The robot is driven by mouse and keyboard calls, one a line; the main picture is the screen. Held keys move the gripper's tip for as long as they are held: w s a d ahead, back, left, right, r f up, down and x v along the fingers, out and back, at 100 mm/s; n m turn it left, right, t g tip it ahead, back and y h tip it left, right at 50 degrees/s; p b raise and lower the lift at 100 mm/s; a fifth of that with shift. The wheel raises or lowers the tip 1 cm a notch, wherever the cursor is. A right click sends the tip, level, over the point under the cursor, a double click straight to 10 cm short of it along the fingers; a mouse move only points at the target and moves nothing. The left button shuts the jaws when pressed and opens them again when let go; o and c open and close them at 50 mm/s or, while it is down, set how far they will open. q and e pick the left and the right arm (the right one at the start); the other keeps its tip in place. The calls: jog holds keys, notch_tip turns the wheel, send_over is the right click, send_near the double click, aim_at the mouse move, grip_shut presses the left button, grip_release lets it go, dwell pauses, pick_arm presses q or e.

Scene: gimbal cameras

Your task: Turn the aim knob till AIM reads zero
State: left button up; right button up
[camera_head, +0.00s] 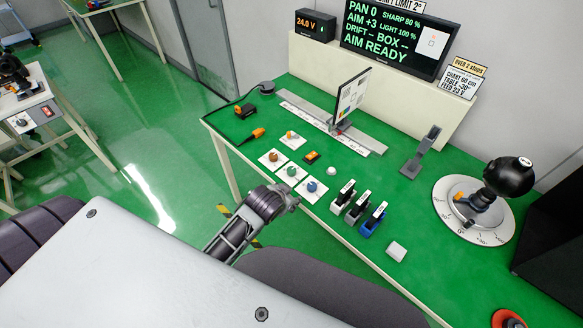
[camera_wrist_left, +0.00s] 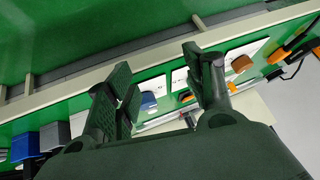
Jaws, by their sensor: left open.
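The monitor (camera_head: 400,42) reads PAN 0, AIM +3, SHARP 80 %, LIGHT 100 %, AIM READY. Several knobs stand on white cards on the green table: an orange one (camera_head: 290,135), a brown one (camera_head: 273,157), a green one (camera_head: 291,171) and a blue one (camera_head: 311,186). Their labels are too small to read, so I cannot tell which is the aim knob. My left gripper (camera_head: 290,196) is near the table's front edge, beside the green and blue knobs. In the wrist view its fingers (camera_wrist_left: 160,78) are apart and empty, with the blue knob (camera_wrist_left: 148,101) seen between them. My right gripper is out of view.
A chart stand (camera_head: 352,98) sits on a rail. Right of the knobs are several small blocks (camera_head: 356,207) and a white piece (camera_head: 397,251). A black ball-shaped device (camera_head: 508,176) stands on a round dial (camera_head: 445,205). The table's middle right is largely clear.

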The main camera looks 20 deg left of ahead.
pick_arm(q)
jog(key=w+d+r+m+t+h, duration=0.25)
jog(key=w+d+r+t, duration=0.25)
jog(key=w+r, duration=0.4)
jog(key=w+d+r+m+t+h, duration=0.25)
jog(key=w+d+r+t, duration=0.3)
jog(key=r, duration=0.65)
jog(key=d+r+m+h, duration=0.8)
jog(key=m, duration=0.1)
jog(key=s+d+m+g+h, duration=0.55)
jog(key=d+m+g, duration=0.25)
jog(key=m+g, duration=0.35)
jog(key=s+a+f+m+g+y, duration=0.1)
jog(key=a+f+m+g+y, duration=0.6)
jog(key=f, duration=0.6)
jog(key=w+a+f+y, duration=0.1)
jog(key=a+y, duration=0.4)
jog(key=a, duration=0.6)
jog(key=w+a+f+y, duration=0.1)
jog(key=w+a+y, duration=0.2)
jog(key=a, duration=0.9)
jog(key=shift+w+a+f+n+y, duration=0.15)
jog(key=shift+a+f+n+y, duration=0.15)
jog(key=shift+y, duration=0.95)
jog(key=shift+f, duration=0.1)
